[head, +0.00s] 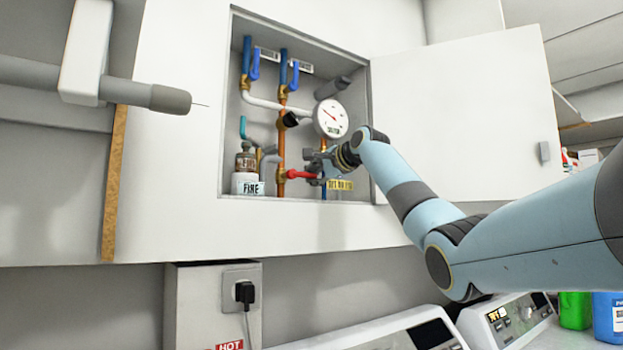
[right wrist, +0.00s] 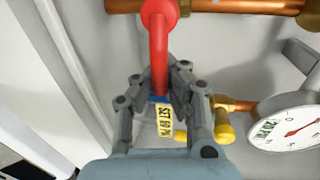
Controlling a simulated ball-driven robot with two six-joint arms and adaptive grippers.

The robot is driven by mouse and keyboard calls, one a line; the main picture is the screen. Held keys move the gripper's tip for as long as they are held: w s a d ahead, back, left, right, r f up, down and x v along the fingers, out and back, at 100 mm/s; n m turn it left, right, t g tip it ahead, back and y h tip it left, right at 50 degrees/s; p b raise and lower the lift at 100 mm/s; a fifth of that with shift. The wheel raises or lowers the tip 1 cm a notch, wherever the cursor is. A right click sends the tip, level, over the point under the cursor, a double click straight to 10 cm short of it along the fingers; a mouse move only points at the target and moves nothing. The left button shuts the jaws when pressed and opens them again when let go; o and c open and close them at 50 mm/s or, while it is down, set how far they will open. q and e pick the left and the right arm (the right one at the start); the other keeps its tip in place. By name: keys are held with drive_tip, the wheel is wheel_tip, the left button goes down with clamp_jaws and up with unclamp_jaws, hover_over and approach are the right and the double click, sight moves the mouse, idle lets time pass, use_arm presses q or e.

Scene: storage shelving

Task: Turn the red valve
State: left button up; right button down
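The red valve (head: 300,175) is a red lever handle on a copper pipe, low in the open wall cabinet, in the head view. In the right wrist view the red handle (right wrist: 158,45) comes down from the top and its end lies between the fingers. My right gripper (head: 322,160) reaches into the cabinet from the right. In the right wrist view the gripper (right wrist: 160,82) has a finger close on each side of the handle, with little gap left, and seems shut on its end. Exact finger contact is partly hidden. My left gripper is not in view.
A pressure gauge (head: 331,118) sits just above the gripper. The cabinet door (head: 460,120) is open to the right. A yellow tag (right wrist: 164,120) hangs below the red handle.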

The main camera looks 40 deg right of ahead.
drive_tip(key=shift+f, duration=0.35)
drive_tip(key=c, duration=1.3)
unclamp_jaws()
drive_tip(key=shift+s+d+r, duration=0.15)
drive_tip(key=shift+s+r, duration=0.1)
drive_tip(key=shift+s, duration=0.05)
drive_tip(key=shift+w, duration=0.1)
drive_tip(key=shift+r, duration=0.1)
drive_tip(key=v, duration=1.2)
